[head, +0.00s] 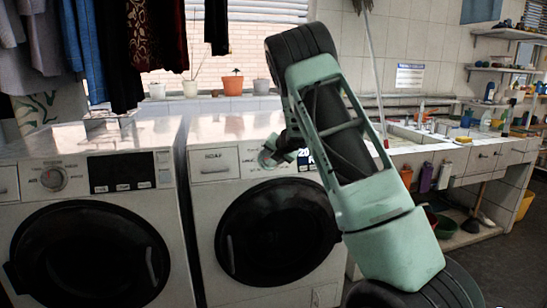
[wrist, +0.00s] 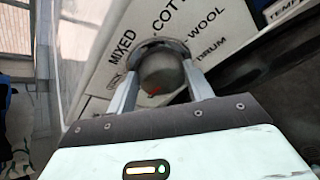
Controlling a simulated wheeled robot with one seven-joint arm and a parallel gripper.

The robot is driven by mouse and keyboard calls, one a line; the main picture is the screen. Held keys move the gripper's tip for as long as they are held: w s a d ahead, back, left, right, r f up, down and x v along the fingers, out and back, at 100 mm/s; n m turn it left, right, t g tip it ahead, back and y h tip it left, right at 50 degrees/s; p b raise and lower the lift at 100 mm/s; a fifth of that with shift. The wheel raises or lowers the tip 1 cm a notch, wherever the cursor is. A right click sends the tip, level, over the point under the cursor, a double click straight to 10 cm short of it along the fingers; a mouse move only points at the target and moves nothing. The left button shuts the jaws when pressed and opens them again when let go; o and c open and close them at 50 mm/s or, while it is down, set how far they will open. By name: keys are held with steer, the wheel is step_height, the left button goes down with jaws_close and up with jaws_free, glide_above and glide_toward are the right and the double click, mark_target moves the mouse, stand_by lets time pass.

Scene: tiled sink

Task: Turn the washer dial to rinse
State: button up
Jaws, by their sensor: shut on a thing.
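The washer dial (wrist: 163,72) is a round grey knob with a small red mark, on the white panel of the right washing machine (head: 213,165). In the wrist view the labels MIXED, COTTON, WOOL and DRUM are printed around it, some partly cut off; I cannot read a rinse label. My gripper (wrist: 160,88) is shut on the dial, with one finger on each side of it. In the head view my gripper (head: 279,154) is at the right machine's panel, and my arm hides the panel's right part. The dial's edge (head: 265,160) shows just left of the gripper.
A second washing machine (head: 88,240) with its own dial (head: 53,179) stands at the left. Clothes (head: 90,45) hang above it. Flower pots (head: 233,86) line the window sill. A tiled sink counter (head: 450,150) is at the right, with open floor in front.

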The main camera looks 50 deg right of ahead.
steer(key=shift+a+f+n, duration=0.1)
steer(key=shift+n, duration=0.2)
stand_by(0.4)
steer(key=o, duration=1)
steer(key=shift+c, duration=0.2)
steer(key=p+v, duration=0.2)
steer(key=v, duration=1.5)
steer(key=shift+a+r, duration=0.25)
